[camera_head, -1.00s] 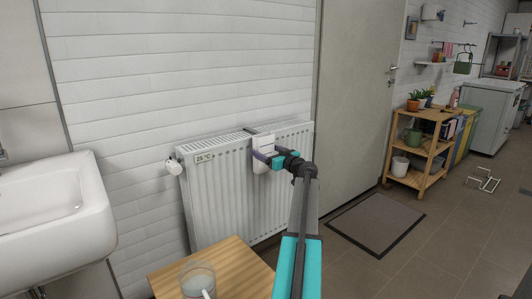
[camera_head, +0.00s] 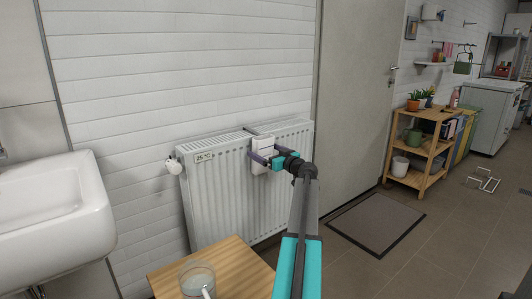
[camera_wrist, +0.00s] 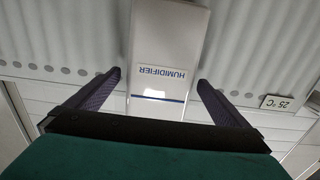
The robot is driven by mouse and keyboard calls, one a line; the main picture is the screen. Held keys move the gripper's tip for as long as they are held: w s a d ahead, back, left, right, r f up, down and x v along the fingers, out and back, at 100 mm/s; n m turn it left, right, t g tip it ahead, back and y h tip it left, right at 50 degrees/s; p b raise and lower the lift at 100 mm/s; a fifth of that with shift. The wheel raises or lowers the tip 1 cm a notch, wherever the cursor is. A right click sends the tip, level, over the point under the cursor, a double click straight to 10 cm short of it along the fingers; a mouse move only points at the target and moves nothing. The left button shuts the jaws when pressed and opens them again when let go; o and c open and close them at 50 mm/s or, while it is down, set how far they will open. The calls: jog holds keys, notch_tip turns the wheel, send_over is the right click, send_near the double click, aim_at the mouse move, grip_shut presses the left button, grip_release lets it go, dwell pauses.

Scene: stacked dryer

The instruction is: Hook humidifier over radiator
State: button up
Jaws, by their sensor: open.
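The white humidifier (camera_head: 262,147), labelled "HUMIDIFIER", is at the front of the white radiator (camera_head: 228,192) near its top edge. A dark hook piece reaches over the top behind it. In the wrist view the humidifier (camera_wrist: 165,50) appears upside down, lying along the radiator (camera_wrist: 60,40). My gripper (camera_head: 260,157) is open around the humidifier. In the wrist view its two purple fingers (camera_wrist: 160,92) stand on either side of it, with a visible gap on each side. The radiator partly hides behind my arm.
A wooden table (camera_head: 238,268) with a glass mug (camera_head: 196,279) stands in front of the radiator. A white sink (camera_head: 55,210) is at left. A valve knob (camera_head: 173,166) sticks out at the radiator's left end. A door (camera_head: 357,100) and mat (camera_head: 375,223) are at right.

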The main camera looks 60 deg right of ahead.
jog(key=shift+s, duration=0.1)
jog(key=p+v, duration=0.2)
jog(key=v, duration=1.1)
jog(key=shift+s, duration=0.35)
jog(key=shift+a+r, duration=0.1)
jog(key=shift+r, duration=0.05)
